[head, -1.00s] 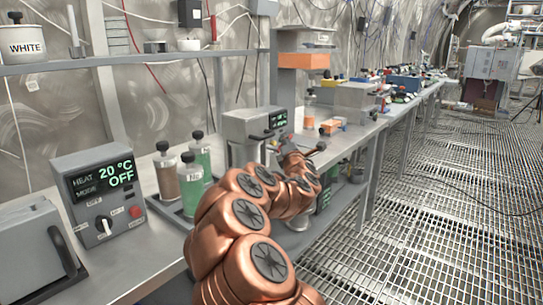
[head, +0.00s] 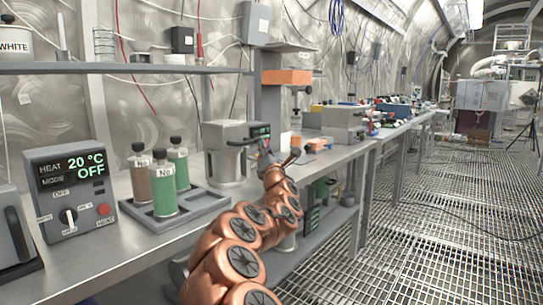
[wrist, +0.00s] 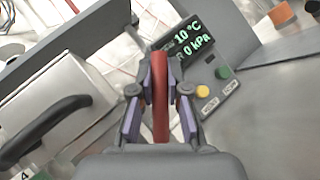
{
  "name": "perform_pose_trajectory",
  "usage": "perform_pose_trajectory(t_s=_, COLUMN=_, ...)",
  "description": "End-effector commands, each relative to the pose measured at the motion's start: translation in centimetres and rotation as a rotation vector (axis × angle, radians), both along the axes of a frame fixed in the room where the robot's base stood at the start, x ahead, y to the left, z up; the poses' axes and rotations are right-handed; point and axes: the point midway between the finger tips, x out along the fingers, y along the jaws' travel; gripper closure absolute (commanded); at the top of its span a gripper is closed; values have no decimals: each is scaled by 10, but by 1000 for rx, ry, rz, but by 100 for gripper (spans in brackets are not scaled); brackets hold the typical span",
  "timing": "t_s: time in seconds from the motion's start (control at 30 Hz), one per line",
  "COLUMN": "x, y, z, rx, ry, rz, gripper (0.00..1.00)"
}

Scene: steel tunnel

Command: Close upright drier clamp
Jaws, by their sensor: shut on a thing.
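The drier is a grey unit with a lidded body (head: 226,153) and a small display (head: 260,131) on its right. In the wrist view its display (wrist: 195,45) reads 10 °C and 0 kPa, above a yellow and a green button. A red bar (wrist: 160,100), apparently the clamp lever, stands upright in that view. My gripper (wrist: 160,85) is shut on this bar, one finger on each side. In the head view my gripper (head: 275,158) is small beside the drier, and its grip is hard to make out.
A black handle (wrist: 45,120) on a pale lid lies left of my fingers. A tray (head: 203,208) of several capped bottles and a heater control box (head: 75,190) stand nearer on the bench. A shelf (head: 120,68) runs above.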

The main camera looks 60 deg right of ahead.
Motion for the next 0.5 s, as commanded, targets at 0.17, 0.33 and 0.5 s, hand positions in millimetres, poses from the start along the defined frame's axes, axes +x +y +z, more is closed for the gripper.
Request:
perform_pose_trajectory(t_s=0.17, x=5, y=0, z=0, rx=-18, ry=1, rz=-4, gripper=100)
perform_pose_trajectory(t_s=0.33, x=7, y=0, z=1, rx=-23, ry=3, rz=-5, gripper=100)
perform_pose_trajectory(t_s=0.5, x=7, y=0, z=1, rx=-24, ry=4, rz=-5, gripper=100)
